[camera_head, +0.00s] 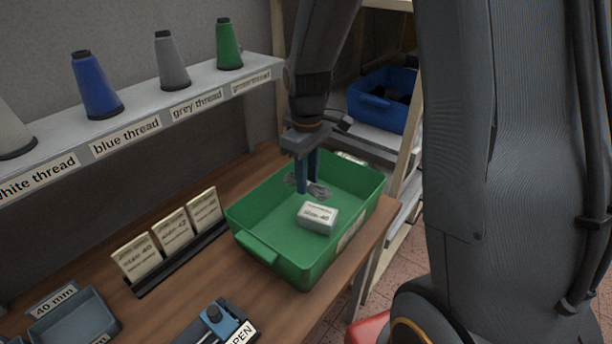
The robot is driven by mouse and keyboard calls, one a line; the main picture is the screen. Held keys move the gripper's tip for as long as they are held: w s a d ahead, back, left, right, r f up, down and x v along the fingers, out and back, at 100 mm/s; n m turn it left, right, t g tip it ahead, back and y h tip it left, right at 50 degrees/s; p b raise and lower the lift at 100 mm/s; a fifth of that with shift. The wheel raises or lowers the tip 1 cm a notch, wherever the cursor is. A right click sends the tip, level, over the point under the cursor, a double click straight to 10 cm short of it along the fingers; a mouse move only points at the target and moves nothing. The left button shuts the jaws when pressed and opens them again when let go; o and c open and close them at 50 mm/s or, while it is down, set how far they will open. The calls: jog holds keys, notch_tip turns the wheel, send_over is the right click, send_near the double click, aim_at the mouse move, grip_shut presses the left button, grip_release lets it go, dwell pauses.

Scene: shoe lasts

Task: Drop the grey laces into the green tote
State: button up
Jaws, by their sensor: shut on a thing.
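The green tote (257,250) stands on the wooden bench near its right end. My gripper (308,186) points down over the far part of the tote. Its blue fingers are shut on the grey laces (319,191), a small looped bundle that shows on both sides of the fingertips. I cannot tell whether the laces touch the tote floor. A small white box labelled with a size (318,217) lies inside the tote, in front of the laces.
A shelf (150,124) with blue (96,86), grey (172,62) and green (229,46) thread cones runs behind the bench. A card rack (178,256) stands left of the tote. A grey-blue tray (75,318) and a blue device (219,321) are in front. A blue bin (378,104) sits behind.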

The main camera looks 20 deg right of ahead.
jog(key=o, duration=1.1)
jog(key=shift+r+b, duration=1)
jog(key=shift+r, duration=2.95)
